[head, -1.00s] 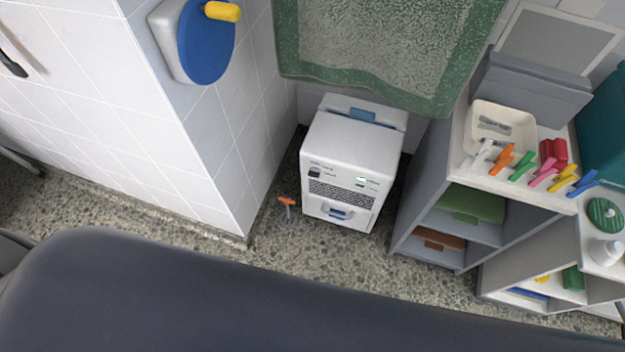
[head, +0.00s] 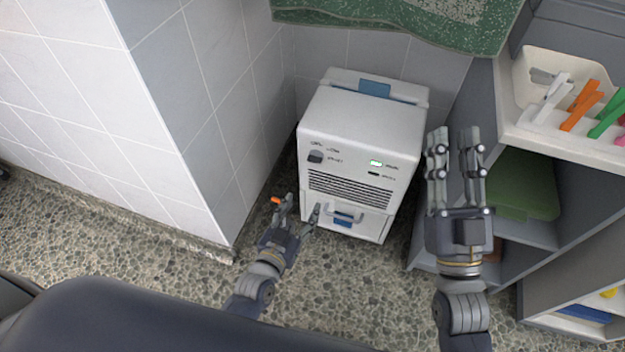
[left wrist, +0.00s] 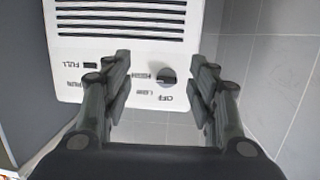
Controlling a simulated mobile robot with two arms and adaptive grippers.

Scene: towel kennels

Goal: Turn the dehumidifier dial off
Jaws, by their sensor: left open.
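The white dehumidifier (head: 360,130) stands on the floor in the corner. Its small dark dial (head: 316,156) is at the left of its front panel, and a green light (head: 376,163) glows at the right. The dial also shows in the left wrist view (left wrist: 168,76), upside down, near the OFF and LOW marks; its setting is unclear. My left gripper (head: 299,207) is open, low in front of the dehumidifier's left side; in the left wrist view the dial lies between its fingers, apart from them. My right gripper (head: 455,135) is open and empty, right of the dehumidifier.
A tiled wall corner (head: 225,200) juts out at the left. A shelf unit (head: 520,232) stands close on the right, with a tray of coloured clips (head: 535,112) on top. A green towel (head: 420,25) hangs above. An orange-topped item (head: 276,200) is behind my left gripper.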

